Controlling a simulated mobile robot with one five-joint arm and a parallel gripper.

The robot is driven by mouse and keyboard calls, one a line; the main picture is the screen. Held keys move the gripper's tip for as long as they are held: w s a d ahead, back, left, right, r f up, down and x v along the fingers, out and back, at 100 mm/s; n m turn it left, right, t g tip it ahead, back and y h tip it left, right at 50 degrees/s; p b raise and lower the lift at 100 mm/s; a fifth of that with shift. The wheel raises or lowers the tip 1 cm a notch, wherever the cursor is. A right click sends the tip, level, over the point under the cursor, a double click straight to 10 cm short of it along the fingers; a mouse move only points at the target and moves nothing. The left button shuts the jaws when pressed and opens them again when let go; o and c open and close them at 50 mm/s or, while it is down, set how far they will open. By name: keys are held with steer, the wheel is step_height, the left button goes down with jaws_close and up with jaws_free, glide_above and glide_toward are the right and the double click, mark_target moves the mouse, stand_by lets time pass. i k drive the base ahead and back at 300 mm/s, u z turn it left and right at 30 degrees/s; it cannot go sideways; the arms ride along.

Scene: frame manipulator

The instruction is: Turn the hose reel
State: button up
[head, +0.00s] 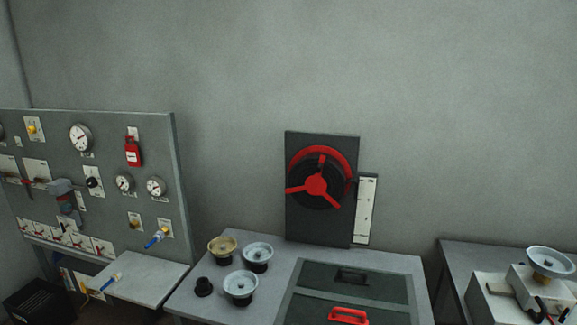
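The hose reel (317,184) is mounted on a dark upright panel (300,225) at the back of the middle table, against the wall. It has a red three-spoked hub in front, a red rim and dark hose wound behind the spokes. One spoke points up, one to the lower left and one to the lower right. My gripper is not in view, and nothing touches the reel.
The middle table (230,310) holds several round fittings at left and a dark two-lidded case (352,282) in front of the reel. A gauge panel (110,210) stands at left. A second table (490,258) with equipment is at right, across a gap.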

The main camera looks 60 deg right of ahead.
mark_target(317, 176)
steer(key=z, duration=0.1)
steer(key=i, duration=1.3)
steer(key=z, duration=0.7)
